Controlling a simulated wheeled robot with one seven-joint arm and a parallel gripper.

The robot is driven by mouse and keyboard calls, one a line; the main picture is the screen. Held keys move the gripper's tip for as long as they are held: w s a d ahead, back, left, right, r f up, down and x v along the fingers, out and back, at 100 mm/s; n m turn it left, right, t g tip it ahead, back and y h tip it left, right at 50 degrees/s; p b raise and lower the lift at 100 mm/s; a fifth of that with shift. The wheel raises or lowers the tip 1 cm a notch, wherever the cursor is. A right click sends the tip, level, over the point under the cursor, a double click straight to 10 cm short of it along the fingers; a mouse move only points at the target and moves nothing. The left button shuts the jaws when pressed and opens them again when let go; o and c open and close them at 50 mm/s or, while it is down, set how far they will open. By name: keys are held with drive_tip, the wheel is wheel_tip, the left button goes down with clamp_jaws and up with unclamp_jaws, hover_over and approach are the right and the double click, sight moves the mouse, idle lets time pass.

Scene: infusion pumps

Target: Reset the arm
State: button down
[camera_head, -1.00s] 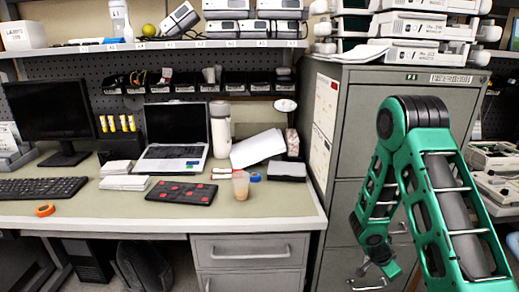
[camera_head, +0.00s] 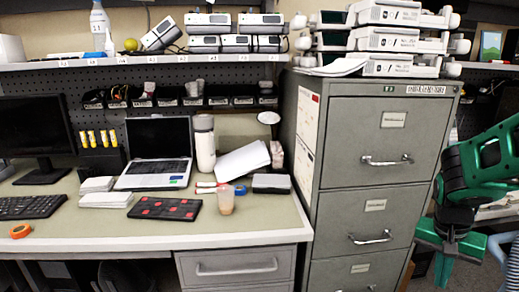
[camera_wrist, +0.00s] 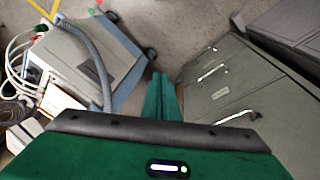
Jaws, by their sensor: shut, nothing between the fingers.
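My arm, green and black, is at the right edge of the head view. My gripper (camera_head: 443,272) hangs low there, just right of the grey filing cabinet (camera_head: 362,165), and points down. In the wrist view the two green fingers of my gripper (camera_wrist: 161,78) lie together, shut, with nothing between them. The filing cabinet also shows tilted at the right of the wrist view (camera_wrist: 235,95), apart from the fingers.
A desk (camera_head: 130,228) with a laptop (camera_head: 158,155) and a monitor (camera_head: 32,130) stands to the left. Pumps (camera_head: 390,40) are stacked on the cabinet. In the wrist view, a grey-blue device (camera_wrist: 80,65) with hoses stands left of the fingers; bare floor (camera_wrist: 185,25) lies beyond.

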drive_tip(key=s+a+r+n+y, duration=0.1)
drive_tip(key=s+a+r+n, duration=0.1)
drive_tip(key=s, duration=0.4)
drive_tip(key=s+a+r+n+y, duration=0.1)
drive_tip(key=s+a+r, duration=0.2)
drive_tip(key=s, duration=0.3)
drive_tip(key=shift+s+a+r+n+y, duration=0.3)
drive_tip(key=shift+a+r+n+y, duration=0.05)
drive_tip(key=shift+a+n+y, duration=0.05)
